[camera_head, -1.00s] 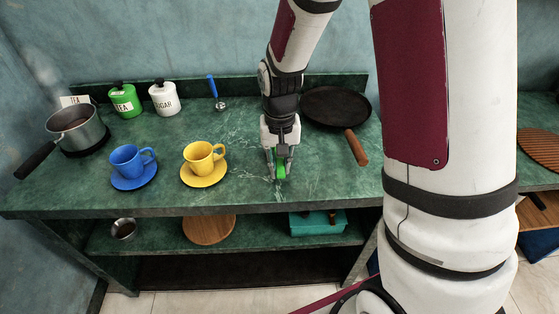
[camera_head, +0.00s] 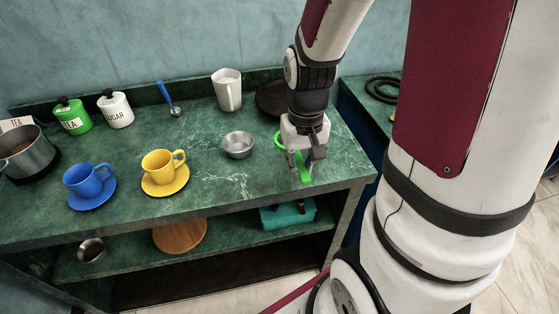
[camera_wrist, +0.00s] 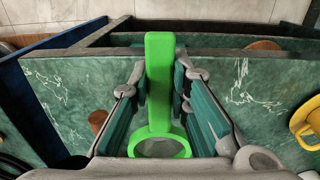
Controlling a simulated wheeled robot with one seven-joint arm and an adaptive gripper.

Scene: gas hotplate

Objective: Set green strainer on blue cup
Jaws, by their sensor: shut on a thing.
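My gripper (camera_head: 304,172) is shut on the handle of the green strainer (camera_head: 279,141), near the right end of the counter. In the wrist view, the strainer's green handle (camera_wrist: 160,85) runs between both fingers and its ring is close to the palm. The strainer seems to be held above the counter, though the exact gap is hard to tell. The blue cup (camera_head: 88,181) stands upright on a blue saucer (camera_head: 92,201) at the left front of the counter, well left of my gripper. Nothing sits on the cup.
The yellow cup (camera_head: 161,166) on its saucer and a metal bowl (camera_head: 238,145) stand between my gripper and the blue cup. A white pitcher (camera_head: 227,91), a dark pan (camera_head: 272,99) and two canisters stand behind. A pot (camera_head: 27,156) is far left.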

